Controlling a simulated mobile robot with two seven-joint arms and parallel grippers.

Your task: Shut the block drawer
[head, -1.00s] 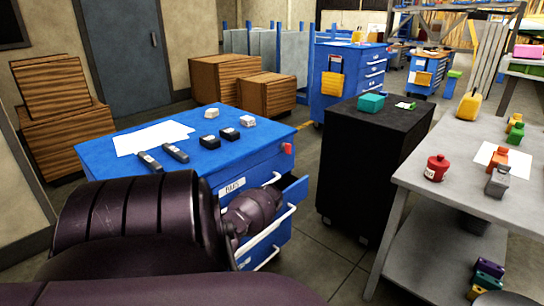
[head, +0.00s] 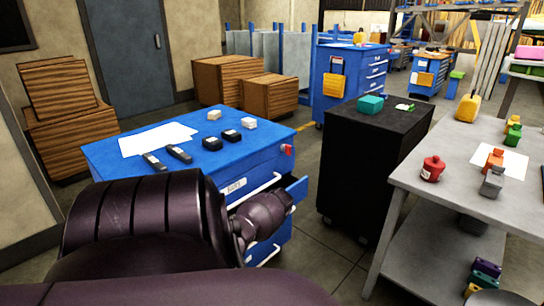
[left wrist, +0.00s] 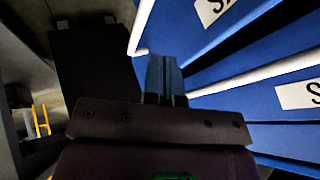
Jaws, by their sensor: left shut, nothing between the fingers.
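A blue drawer cabinet (head: 115,160) stands left of centre in the head view. My left gripper (head: 291,197) is in front of the cabinet, by the open drawer. In the left wrist view its fingers (left wrist: 165,76) are together and empty, close to blue drawer fronts (left wrist: 235,105) with white handles (left wrist: 260,72) and partly cut-off labels. Contact cannot be told. My right gripper is not in view.
Papers (head: 157,138), dark blocks (head: 212,143) and pale blocks (head: 249,123) lie on the cabinet top. A black cabinet (head: 370,165) stands to the right across a strip of open floor. A grey workbench (head: 440,205) is farther right.

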